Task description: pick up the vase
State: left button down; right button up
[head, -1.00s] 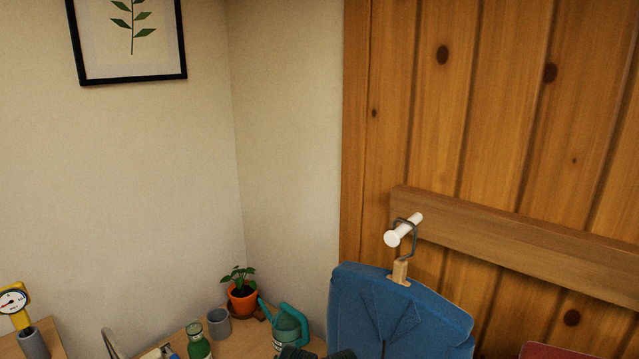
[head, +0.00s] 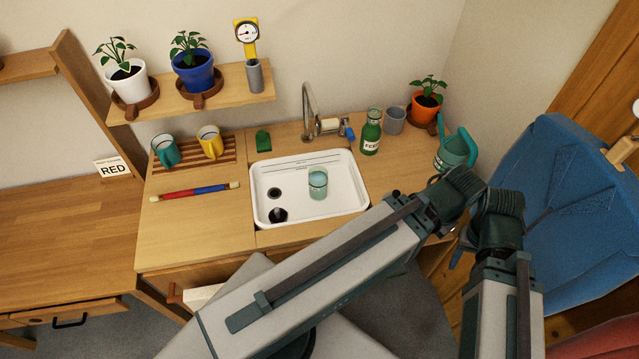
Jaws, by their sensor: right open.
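Two plain grey vessels are the nearest to a vase here, and I cannot tell which one is it. A tall slim grey one (head: 255,77) stands at the right end of the wall shelf, with a yellow dial gauge (head: 246,36) rising from it. A wider grey one (head: 394,120) stands on the counter between a green bottle and an orange plant pot. My left gripper is out of view.
A white sink (head: 350,199) holds a glass (head: 318,183). The green bottle (head: 371,132), orange pot (head: 427,104) and teal watering can (head: 456,150) crowd the counter's right. The wall shelf (head: 180,104) also bears two potted plants. A blue chair back (head: 570,200) stands right.

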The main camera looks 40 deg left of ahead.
aim_at(318, 176)
jog(key=u, duration=1.35)
jog(key=j+z, duration=0.1)
jog(key=z, duration=1.85)
jog(key=k+j, duration=0.35)
jog(key=k, duration=0.2)
jog(key=k+j, duration=0.4)
jog(key=k, duration=0.1)
